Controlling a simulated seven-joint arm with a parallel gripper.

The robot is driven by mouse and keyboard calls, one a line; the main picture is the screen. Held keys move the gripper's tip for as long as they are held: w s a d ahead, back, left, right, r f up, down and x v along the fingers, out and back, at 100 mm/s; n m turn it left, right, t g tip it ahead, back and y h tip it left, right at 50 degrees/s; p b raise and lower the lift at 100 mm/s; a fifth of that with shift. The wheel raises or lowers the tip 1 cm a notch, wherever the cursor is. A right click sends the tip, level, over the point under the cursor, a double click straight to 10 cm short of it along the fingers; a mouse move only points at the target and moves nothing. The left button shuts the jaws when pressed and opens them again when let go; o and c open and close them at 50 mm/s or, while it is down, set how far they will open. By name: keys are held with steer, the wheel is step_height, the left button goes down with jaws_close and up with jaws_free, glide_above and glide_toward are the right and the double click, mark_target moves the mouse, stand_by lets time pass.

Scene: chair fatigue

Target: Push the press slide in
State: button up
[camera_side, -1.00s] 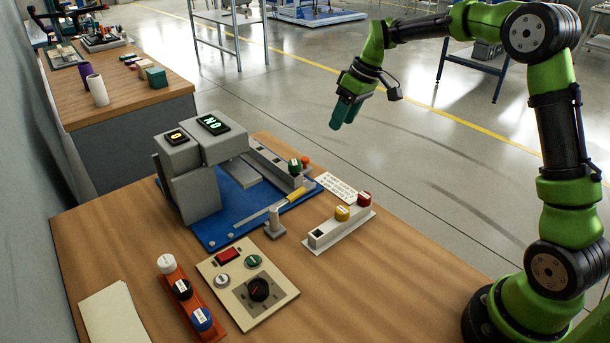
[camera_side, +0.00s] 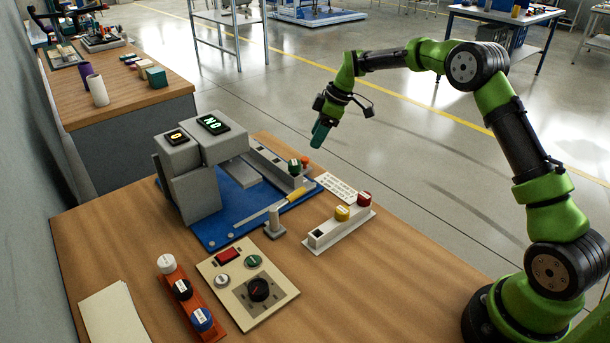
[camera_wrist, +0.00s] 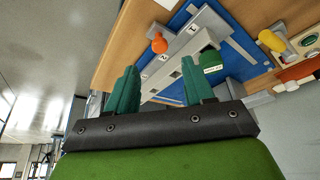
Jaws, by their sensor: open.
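The grey press (camera_side: 188,180) stands on a blue base plate (camera_side: 225,215), with two lit displays on top. A long grey slide rail (camera_side: 265,160) runs from beside the press to the plate's right edge. A green knob (camera_side: 294,165) and an orange knob (camera_side: 305,160) sit at its near end. In the wrist view the green knob (camera_wrist: 210,62) and orange knob (camera_wrist: 158,43) show beyond my fingers, with grey blocks marked 1 and 2. My gripper (camera_side: 319,138) hangs in the air behind and above that end. Its teal fingers (camera_wrist: 158,85) are apart and hold nothing.
A white block (camera_side: 340,230) with yellow and red buttons, a beige control panel (camera_side: 247,285) and an orange button strip (camera_side: 187,298) are nearer. Bare wood lies at the table's front right.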

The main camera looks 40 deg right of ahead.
mark_target(306, 158)
steer(key=x, duration=0.7)
steer(key=shift+f, duration=0.15)
jaws_close()
